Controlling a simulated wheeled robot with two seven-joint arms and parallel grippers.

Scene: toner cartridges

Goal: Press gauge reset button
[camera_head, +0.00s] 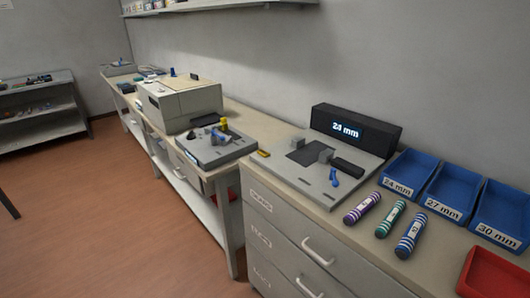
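The gauge (296,172) is a grey flat plate on the near bench, with small grey blocks and a dark slot on top. A black display box (390,138) stands at its back and reads what looks like "24 mm" in lit digits. A blue lever-like part (334,178) stands near the plate's front right. I cannot clearly tell which part is the reset button. A small yellow item (263,153) lies at the plate's left corner. Neither of my grippers is in view.
Three banded cartridges, purple (362,207), green (390,219) and blue (411,235), lie right of the gauge. Blue trays labelled 24 mm (397,187), 27 mm (437,208) and 30 mm (484,230) stand behind them. A red tray (492,278) is at lower right.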

